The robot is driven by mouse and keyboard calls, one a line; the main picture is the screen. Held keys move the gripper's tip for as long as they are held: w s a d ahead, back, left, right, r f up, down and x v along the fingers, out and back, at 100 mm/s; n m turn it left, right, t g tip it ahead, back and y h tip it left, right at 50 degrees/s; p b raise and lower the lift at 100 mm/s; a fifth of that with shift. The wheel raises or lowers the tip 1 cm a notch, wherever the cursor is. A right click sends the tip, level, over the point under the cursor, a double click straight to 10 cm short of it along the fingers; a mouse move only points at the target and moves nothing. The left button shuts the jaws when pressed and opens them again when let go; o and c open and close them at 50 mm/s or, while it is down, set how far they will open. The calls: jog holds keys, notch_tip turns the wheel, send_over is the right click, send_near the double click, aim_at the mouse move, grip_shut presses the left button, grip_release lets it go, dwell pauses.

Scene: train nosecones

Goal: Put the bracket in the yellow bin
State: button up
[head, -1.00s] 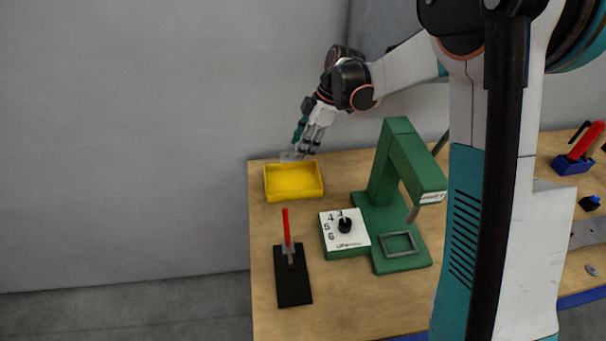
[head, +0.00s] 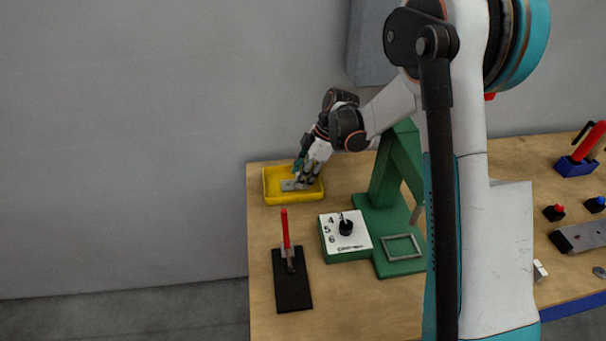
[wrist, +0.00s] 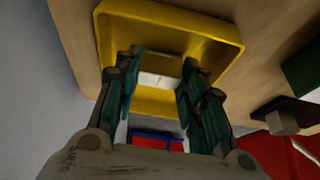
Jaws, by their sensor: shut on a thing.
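The yellow bin (head: 274,199) stands at the far left corner of the wooden table. It also fills the upper part of the wrist view (wrist: 172,17). My gripper (head: 303,177) reaches down over the bin's right side, with its fingertips at or inside the rim. It is shut on the grey bracket (head: 290,186), a flat piece which shows within the bin's outline. In the wrist view, the bracket (wrist: 160,80) shows as a pale piece between the two green fingers (wrist: 159,72). Whether it touches the bin floor cannot be told.
A green press (head: 385,185) stands right of the bin. In front are a white dial panel (head: 345,232) and a black base with a red lever (head: 291,280). Blue holders and small parts lie at the right. Bare table lies between bin and lever.

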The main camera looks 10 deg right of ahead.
jog(key=shift+f, duration=0.15)
jog(key=o, duration=1.2)
jog(key=shift+c, duration=0.2)
jog(key=p+v, duration=0.3)
jog(key=v, duration=0.9)
jog(key=s+d+r+m+t+h, duration=0.2)
jog(key=s+r+m+t, duration=0.1)
jog(key=s+r+m, duration=0.8)
jog(key=s+d+r+m+t+h, duration=0.1)
jog(key=s+m+t, duration=0.1)
jog(key=s, duration=0.6)
jog(key=s+d+r+m+t+h, duration=0.1)
jog(key=s+d+m+t, duration=0.1)
jog(key=s+m, duration=0.3)
jog(key=s, duration=0.4)
jog(key=shift+s+d+h, duration=0.15)
jog(key=shift+d+h, duration=0.05)
jog(key=shift+h, duration=0.1)
